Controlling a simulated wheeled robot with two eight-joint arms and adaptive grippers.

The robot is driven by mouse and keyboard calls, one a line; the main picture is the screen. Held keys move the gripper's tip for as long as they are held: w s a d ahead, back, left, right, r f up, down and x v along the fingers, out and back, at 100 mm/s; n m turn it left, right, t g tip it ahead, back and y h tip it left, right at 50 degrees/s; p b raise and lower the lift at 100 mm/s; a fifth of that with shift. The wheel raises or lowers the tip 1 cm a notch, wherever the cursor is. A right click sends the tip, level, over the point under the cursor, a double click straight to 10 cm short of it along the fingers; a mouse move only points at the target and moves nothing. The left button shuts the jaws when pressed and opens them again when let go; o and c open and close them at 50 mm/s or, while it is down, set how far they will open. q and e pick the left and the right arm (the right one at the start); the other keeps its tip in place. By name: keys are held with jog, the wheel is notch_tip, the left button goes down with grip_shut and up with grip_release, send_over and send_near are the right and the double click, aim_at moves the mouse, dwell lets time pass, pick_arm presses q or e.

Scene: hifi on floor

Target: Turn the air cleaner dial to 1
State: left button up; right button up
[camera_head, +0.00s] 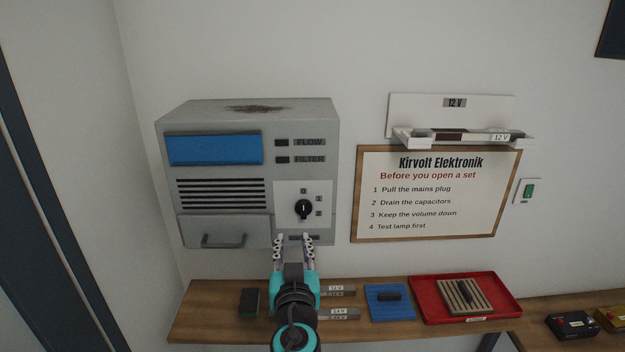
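The air cleaner (225,120) is a grey box on the wall, with a blue panel, dark vent slots and a drawer with a handle. Its black dial (304,209) sits on a pale plate at the lower right, marked 0 above and 1 and 2 down the right side. A small light mark shows on the dial, seemingly towards the 0, but it is too small to be sure. My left gripper (294,240) is just below the dial, fingers pointing up and apart, with nothing seen between them. My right gripper is not in view.
A wooden bench (200,310) runs below, holding labelled 12 V pieces, a blue mat (400,310) and a red tray (425,308). A framed sign (435,230), a shelf (470,139) and a green switch (528,191) are on the wall to the right.

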aim_at(304, 211)
pick_arm(q)
jog(key=shift+h, duration=0.3)
jog(key=w, duration=0.2)
jog(key=w+d+r+p, duration=0.1)
jog(key=w, duration=0.2)
jog(key=w+d+r, duration=0.1)
jog(key=w, duration=0.2)
jog(key=shift+d, duration=0.15)
jog(key=shift+s+r, duration=0.1)
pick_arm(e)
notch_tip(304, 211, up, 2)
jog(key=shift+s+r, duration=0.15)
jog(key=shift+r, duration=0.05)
pick_arm(q)
grip_shut()
